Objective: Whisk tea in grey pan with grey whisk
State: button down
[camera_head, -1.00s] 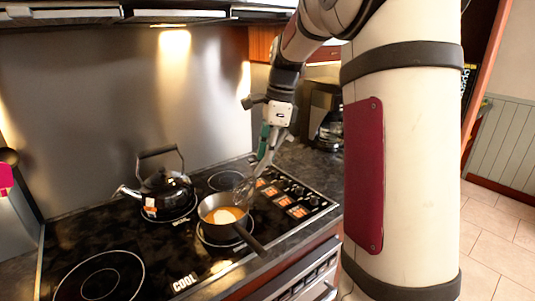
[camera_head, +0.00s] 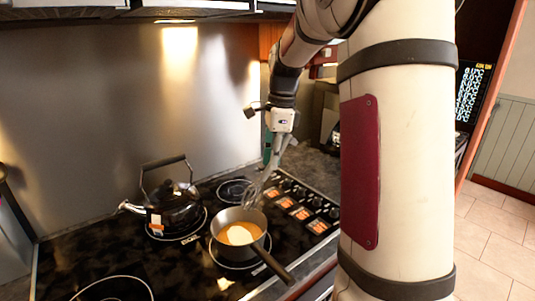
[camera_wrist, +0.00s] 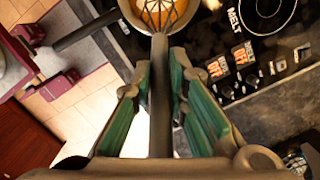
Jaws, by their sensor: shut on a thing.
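The grey pan (camera_head: 221,246) stands on a stove burner with orange-brown tea and a pale patch (camera_head: 240,235) in it. Its dark handle points to the lower right. My gripper (camera_head: 270,160) is above and behind the pan's right side, shut on the grey whisk's handle. The whisk's wire head (camera_head: 252,192) hangs down at the pan's back right rim; I cannot tell from the head view whether it is inside. In the wrist view the green-padded fingers (camera_wrist: 160,105) flank the whisk handle (camera_wrist: 160,75), and the wires (camera_wrist: 158,14) overlap the orange tea.
A black kettle (camera_head: 173,208) stands on a burner left of the pan. Stove knobs with orange labels (camera_head: 302,213) line the right side of the stovetop. The front left burner (camera_head: 112,290) is empty. A metal backsplash (camera_head: 100,110) rises behind.

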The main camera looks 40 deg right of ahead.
notch_tip(320, 180, down, 10)
jog(key=a+b, duration=0.1)
jog(key=b, duration=0.3)
jog(key=shift+w+a+f, duration=0.2)
jog(key=shift+w+a, duration=0.2)
jog(key=shift+w, duration=0.05)
dwell(0.6)
jog(key=shift+d, duration=0.1)
dwell(0.3)
